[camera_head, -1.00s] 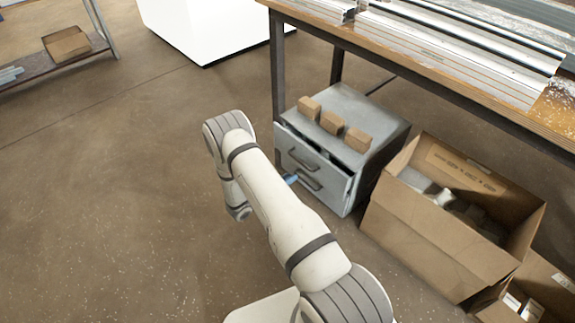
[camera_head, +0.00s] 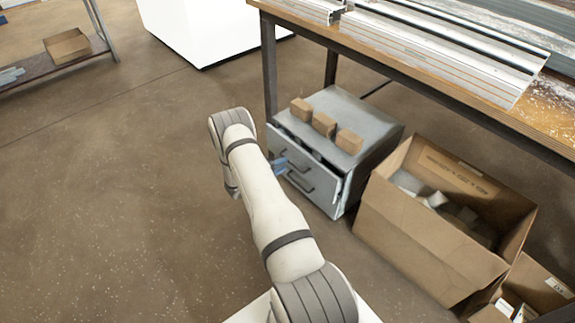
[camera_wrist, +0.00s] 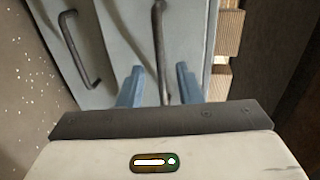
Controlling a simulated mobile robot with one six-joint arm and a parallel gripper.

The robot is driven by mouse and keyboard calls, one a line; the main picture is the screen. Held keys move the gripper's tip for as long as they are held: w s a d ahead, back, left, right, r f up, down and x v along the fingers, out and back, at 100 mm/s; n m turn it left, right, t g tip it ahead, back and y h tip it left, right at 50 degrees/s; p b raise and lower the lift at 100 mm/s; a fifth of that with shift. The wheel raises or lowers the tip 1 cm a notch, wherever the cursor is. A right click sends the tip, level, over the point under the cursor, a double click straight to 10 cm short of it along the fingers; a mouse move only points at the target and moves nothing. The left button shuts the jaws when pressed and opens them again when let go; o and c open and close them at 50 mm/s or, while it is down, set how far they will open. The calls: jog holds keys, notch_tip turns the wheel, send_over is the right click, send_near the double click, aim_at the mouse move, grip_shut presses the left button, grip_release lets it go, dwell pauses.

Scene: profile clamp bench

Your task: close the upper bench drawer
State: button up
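The grey drawer cabinet (camera_head: 365,110) stands on the floor under the bench, its front facing left toward my arm. The upper drawer (camera_head: 325,170) stands a little out, with a dark gap behind its front's top edge. Its bar handle (camera_wrist: 158,40) runs between my fingers in the wrist view. The lower drawer's handle (camera_wrist: 78,50) is to the left there. My gripper (camera_wrist: 160,82) has its two blue fingers apart, one on each side of the upper handle. Whether they touch it I cannot tell. In the head view only bits of the blue fingers (camera_head: 280,167) show beside the front.
Several wooden blocks (camera_head: 324,125) sit on the cabinet top. An open cardboard box (camera_head: 430,235) stands close to its right, with another box (camera_head: 545,285) beyond. The bench (camera_head: 450,100) overhangs behind, its leg (camera_head: 269,70) by the cabinet. The floor at left is clear.

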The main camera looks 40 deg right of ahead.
jog(key=shift+b+x, duration=0.3)
jog(key=shift+x, duration=1.25)
jog(key=shift+s, duration=0.1)
jog(key=shift+c, duration=0.4)
grip_shut()
